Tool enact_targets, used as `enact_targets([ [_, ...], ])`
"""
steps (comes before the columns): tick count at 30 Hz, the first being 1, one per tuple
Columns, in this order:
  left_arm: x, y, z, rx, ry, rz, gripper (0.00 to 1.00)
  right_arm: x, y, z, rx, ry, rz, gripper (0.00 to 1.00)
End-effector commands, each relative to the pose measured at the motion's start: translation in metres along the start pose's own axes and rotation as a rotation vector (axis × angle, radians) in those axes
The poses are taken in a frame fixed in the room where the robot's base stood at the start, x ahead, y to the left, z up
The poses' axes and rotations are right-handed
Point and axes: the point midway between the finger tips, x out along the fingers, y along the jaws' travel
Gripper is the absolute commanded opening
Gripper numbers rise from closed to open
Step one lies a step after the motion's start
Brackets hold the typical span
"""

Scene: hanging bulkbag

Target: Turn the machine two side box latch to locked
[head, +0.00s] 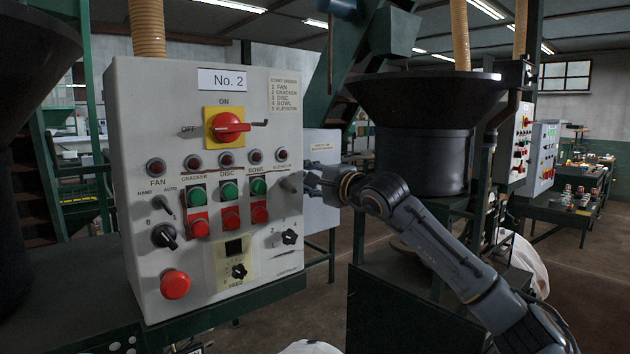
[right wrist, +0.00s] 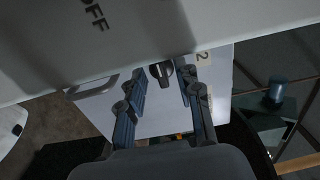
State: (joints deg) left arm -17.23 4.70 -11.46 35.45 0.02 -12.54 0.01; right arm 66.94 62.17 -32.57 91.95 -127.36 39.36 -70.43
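The grey No. 2 control box (head: 225,105) fills the left of the head view. A pale side box (head: 320,143) shows behind its right edge. In the right wrist view, a small dark latch knob (right wrist: 163,74) sits on a pale face (right wrist: 220,85), near a "2" label. My right gripper (head: 312,186) is beside the control box's right edge in the head view. In the right wrist view my right gripper (right wrist: 162,82) is open, with a finger on each side of the knob. Contact and the latch's exact setting cannot be told. My left gripper is out of view.
The control box front carries a red rotary switch (head: 228,124), push buttons and a red stop button (head: 175,285). A dark hopper (head: 428,130) stands behind my right arm. A handle (right wrist: 92,88) lies left of the knob in the wrist view.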

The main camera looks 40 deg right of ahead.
Motion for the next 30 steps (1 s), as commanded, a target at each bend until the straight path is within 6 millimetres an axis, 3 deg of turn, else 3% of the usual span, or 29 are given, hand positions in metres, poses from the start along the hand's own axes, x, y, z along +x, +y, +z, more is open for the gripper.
enact_targets([
  [15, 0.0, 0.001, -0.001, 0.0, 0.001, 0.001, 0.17, -0.094, 0.002, -0.002, -0.008, 0.005, 0.004, 0.34],
  [21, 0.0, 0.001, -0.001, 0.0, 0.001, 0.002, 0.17, -0.111, 0.001, -0.001, -0.004, 0.003, 0.002, 0.34],
  [30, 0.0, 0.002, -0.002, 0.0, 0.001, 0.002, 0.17, -0.116, 0.0, 0.001, -0.002, -0.002, 0.001, 0.34],
])
